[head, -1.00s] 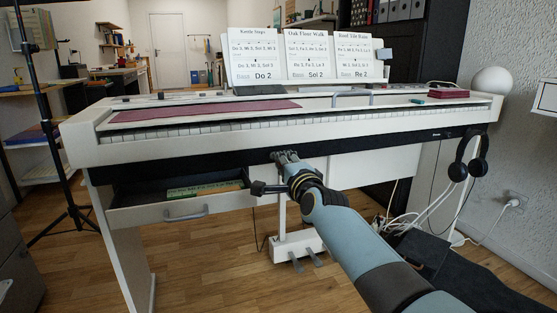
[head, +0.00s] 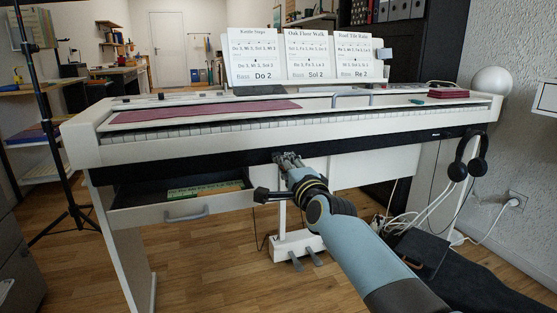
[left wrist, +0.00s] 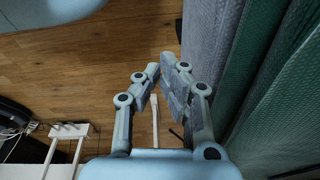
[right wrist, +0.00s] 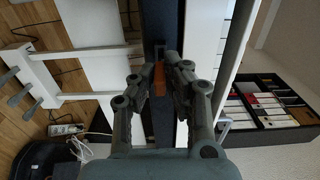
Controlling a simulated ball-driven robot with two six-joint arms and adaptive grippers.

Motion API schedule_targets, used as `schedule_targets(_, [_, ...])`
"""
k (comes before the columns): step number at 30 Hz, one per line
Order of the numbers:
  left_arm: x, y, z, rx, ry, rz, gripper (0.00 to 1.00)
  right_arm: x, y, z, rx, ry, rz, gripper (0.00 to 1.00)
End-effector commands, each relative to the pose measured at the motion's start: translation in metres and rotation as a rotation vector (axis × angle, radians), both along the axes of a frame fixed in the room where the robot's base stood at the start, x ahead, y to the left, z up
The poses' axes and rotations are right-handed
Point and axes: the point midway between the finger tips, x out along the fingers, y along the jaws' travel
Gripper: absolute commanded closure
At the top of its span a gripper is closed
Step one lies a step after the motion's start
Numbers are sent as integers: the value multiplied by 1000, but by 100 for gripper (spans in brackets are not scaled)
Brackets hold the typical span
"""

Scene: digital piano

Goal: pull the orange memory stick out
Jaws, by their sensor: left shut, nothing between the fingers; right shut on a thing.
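The orange memory stick (right wrist: 159,80) shows between the fingertips of my right gripper (right wrist: 162,74) in the right wrist view, against the dark front strip of the piano. My right gripper is shut on it. I cannot tell how far the stick sits in its port. In the head view my right gripper (head: 287,160) is at the piano's dark underside strip (head: 225,164), and its fingers hide the stick. My left gripper (left wrist: 162,78) is shut and empty in the left wrist view, over the wooden floor; it is outside the head view.
The white digital piano (head: 455,115) spans the view. Headphones (head: 468,157) hang at the right end. Pedals (head: 300,247) stand below. Green and grey fabric (left wrist: 265,75) is close beside my left gripper.

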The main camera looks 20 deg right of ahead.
Motion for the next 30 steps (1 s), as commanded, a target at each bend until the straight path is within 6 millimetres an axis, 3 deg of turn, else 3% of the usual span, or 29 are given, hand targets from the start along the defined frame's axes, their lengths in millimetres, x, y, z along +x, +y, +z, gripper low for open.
schedule_targets(15, [3,0,8,-1,-8,1,100,-33,-1,1,0,0,0,100])
schedule_targets(30, [3,0,8,-1,-9,0,100,-36,-1,0,0,0,0,100])
